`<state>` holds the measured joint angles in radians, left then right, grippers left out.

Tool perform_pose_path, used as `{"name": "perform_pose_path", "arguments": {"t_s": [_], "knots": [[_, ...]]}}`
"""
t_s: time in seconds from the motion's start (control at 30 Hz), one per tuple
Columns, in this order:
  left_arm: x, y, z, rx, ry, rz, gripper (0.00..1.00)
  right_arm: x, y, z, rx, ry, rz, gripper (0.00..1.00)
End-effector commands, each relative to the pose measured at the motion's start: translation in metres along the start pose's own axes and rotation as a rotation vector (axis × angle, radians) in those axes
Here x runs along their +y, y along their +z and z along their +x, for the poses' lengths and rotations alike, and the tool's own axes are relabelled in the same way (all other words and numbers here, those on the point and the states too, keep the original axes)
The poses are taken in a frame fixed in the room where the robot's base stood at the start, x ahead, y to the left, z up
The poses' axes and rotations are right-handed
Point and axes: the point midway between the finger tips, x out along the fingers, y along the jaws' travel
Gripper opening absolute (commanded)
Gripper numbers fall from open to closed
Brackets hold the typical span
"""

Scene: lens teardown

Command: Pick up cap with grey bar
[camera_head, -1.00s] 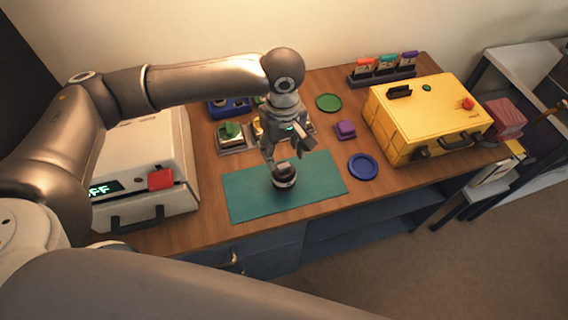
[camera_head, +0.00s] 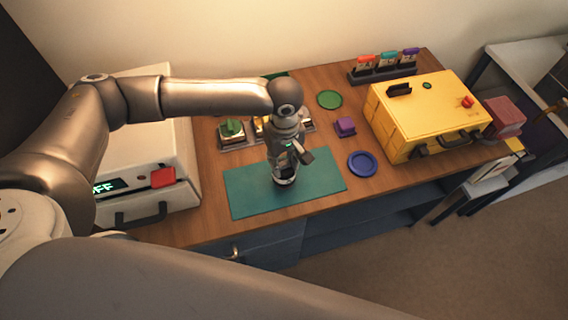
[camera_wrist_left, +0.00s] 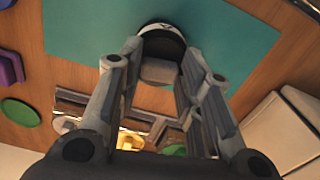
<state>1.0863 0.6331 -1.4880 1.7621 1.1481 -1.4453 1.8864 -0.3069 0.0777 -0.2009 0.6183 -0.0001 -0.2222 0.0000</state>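The cap with grey bar is on the teal mat (camera_head: 325,178). In the left wrist view its grey bar (camera_wrist_left: 159,71) faces me, and its dark round body with a pale rim (camera_wrist_left: 160,33) shows beyond. My left gripper (camera_head: 285,178) points down over the cap and hides most of it in the head view. In the left wrist view the left gripper (camera_wrist_left: 160,62) has its fingers apart, one on each side of the bar. Firm contact with the bar cannot be made out. My right gripper is not in view.
A parts tray (camera_head: 236,146) lies behind the mat. A purple block (camera_head: 345,127), blue dish (camera_head: 362,164) and green dish (camera_head: 329,100) are right of it. A yellow case (camera_head: 425,115) stands at right, a white machine (camera_head: 150,160) at left. The mat's right side is clear.

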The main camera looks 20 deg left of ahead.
Motion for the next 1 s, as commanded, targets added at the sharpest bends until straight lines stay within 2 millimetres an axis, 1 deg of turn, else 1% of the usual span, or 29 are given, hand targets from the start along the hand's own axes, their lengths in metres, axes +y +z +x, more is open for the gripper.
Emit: {"name": "perform_pose_path", "arguments": {"t_s": [0.03,0.07,0.4,0.57,0.67,0.73,0.87,1.0], "knots": [[0.0,0.0,0.0,0.0,0.0,0.0,0.23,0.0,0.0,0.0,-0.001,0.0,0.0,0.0],[0.0,0.0,0.0,0.0,0.0,0.0,0.2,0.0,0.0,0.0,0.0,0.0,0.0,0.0],[0.0,0.0,-0.001,0.0,0.001,0.0,0.19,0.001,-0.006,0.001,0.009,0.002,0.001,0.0],[0.001,0.0,-0.007,0.0,0.003,0.0,0.19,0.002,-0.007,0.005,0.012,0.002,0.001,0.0],[0.001,0.0,-0.017,0.001,0.005,0.0,0.19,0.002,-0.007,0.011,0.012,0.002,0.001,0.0],[0.002,0.0,-0.029,0.001,0.006,0.001,0.19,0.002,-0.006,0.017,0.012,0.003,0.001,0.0],[-0.022,0.002,-0.055,0.002,0.004,0.0,0.19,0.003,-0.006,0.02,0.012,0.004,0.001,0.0],[-0.05,0.007,-0.089,0.003,0.005,0.0,0.19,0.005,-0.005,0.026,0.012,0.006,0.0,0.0]]}}
